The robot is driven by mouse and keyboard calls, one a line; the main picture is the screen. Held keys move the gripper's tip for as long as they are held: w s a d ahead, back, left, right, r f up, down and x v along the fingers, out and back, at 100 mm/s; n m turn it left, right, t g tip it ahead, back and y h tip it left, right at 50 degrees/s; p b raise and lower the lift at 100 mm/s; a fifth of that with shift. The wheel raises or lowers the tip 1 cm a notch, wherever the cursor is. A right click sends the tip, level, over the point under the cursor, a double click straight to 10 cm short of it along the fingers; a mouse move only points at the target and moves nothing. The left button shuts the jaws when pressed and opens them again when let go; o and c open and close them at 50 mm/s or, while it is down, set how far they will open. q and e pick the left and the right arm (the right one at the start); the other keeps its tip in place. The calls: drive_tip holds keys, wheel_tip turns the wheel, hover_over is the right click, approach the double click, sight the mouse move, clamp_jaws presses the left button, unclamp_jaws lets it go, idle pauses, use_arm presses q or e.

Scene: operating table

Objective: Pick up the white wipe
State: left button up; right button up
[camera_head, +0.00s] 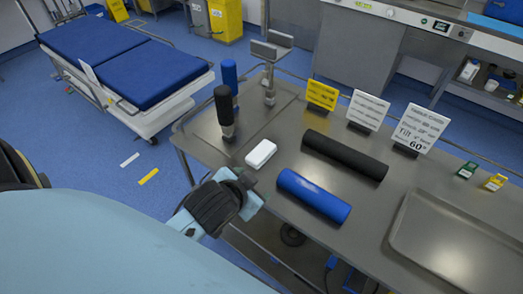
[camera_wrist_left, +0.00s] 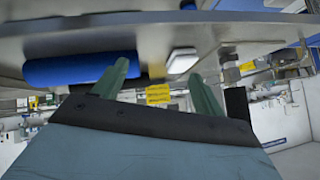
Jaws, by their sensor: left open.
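The white wipe (camera_head: 261,153) is a small white block lying flat on the grey metal table, near its front edge. It also shows in the left wrist view (camera_wrist_left: 182,60), beyond the fingers and close to the right-hand fingertip. My left gripper (camera_wrist_left: 158,70) is open, with two green fingers spread apart and nothing visible between them. In the head view my dark left wrist (camera_head: 218,205) is in front of the table edge, just short of the wipe; the fingers are not clear there. My right gripper is in neither view.
A blue roll (camera_head: 313,195) and a black roll (camera_head: 345,154) lie right of the wipe. A black-handled upright post (camera_head: 225,113) stands behind-left of it. Signs, including a yellow one (camera_head: 323,95), stand farther back. A shallow tray (camera_head: 396,222) is at the right.

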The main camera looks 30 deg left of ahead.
use_arm(q)
drive_tip(key=w+d+r+m+t+h, duration=0.2)
drive_tip(key=w+d+r+m+t, duration=0.25)
drive_tip(key=r, duration=0.45)
drive_tip(key=w+d+r+m+t+h, duration=0.1)
drive_tip(key=w+r+m+t+h, duration=0.15)
drive_tip(key=w+r+t, duration=0.45)
drive_tip(key=d+r+m+g+h, duration=0.5)
drive_tip(key=d+m+g+h, duration=0.8)
drive_tip(key=m, duration=0.8)
drive_tip(key=m+g+y, duration=0.6)
drive_tip(key=g+y, duration=0.2)
drive_tip(key=y, duration=0.8)
hover_over(262, 151)
wheel_tip(262, 151, down, 12)
drive_tip(key=shift+t, duration=0.25)
drive_tip(key=f, duration=0.5)
drive_tip(key=a+f, duration=0.1)
drive_tip(key=f, duration=0.1)
drive_tip(key=shift+w+f, duration=0.2)
drive_tip(key=shift+f, duration=0.05)
drive_tip(key=f, duration=0.3)
drive_tip(key=d+f, duration=0.1)
drive_tip(key=shift+s+f+p, duration=0.25)
drive_tip(key=shift+f+p, duration=0.05)
drive_tip(key=shift+f, duration=0.35)
drive_tip(key=c, duration=1.1)
